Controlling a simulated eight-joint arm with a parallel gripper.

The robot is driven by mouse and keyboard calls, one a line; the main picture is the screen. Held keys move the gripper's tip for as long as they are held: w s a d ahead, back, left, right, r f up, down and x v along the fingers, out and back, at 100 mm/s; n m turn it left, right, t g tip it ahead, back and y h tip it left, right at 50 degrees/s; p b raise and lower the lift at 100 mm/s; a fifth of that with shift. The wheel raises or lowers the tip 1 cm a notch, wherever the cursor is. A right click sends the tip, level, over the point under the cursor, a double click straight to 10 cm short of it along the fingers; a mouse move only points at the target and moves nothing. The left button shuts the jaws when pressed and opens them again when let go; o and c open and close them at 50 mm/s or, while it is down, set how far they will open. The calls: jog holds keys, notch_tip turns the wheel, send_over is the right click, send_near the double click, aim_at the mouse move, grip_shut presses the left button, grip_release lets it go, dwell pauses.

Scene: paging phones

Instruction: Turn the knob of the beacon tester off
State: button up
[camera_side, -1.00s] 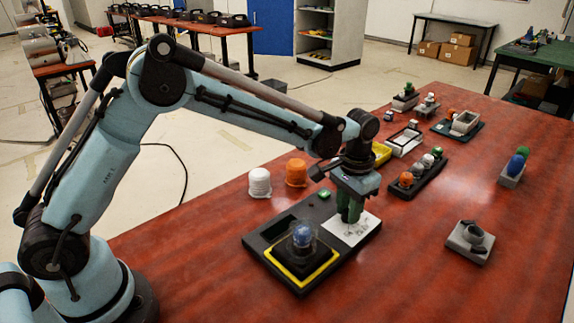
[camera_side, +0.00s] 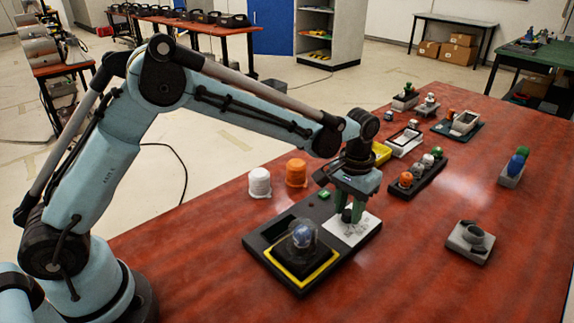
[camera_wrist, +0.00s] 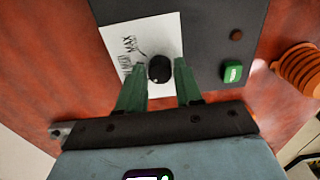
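The beacon tester (camera_side: 262,240) is a dark flat box on the red table, with a white card (camera_side: 352,233) on its right part. Its black round knob (camera_wrist: 160,70) stands on the card, beside printed marks including MAX. The knob's exact setting is hard to read. My gripper (camera_wrist: 159,64) has green fingers spread on either side of the knob, with slim gaps visible. A blue beacon (camera_side: 303,234) sits under a clear dome on a black and yellow square at the tester's near end and looks dull.
A green button (camera_wrist: 233,72) and a small brown round part (camera_wrist: 237,35) are on the tester. White (camera_side: 259,182) and orange (camera_side: 296,172) ribbed caps stand behind it. A grey block (camera_side: 470,242) lies right, with clear table between. A tray of coloured caps (camera_side: 418,180) is behind right.

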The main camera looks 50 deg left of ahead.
aim_at(345, 212)
jog(key=shift+o, duration=1.4)
notch_tip(345, 212, up, 12)
jog(key=shift+r, duration=0.1)
jog(key=s+a+r+t, duration=0.4)
jog(key=s+a, duration=0.4)
jog(key=s, duration=0.2)
jog(key=s+a+f+t, duration=0.3)
jog(key=s+a+f, duration=0.1)
jog(key=s, duration=0.4)
jog(key=shift+s+a+f, duration=0.15)
jog(key=shift+f, duration=0.55)
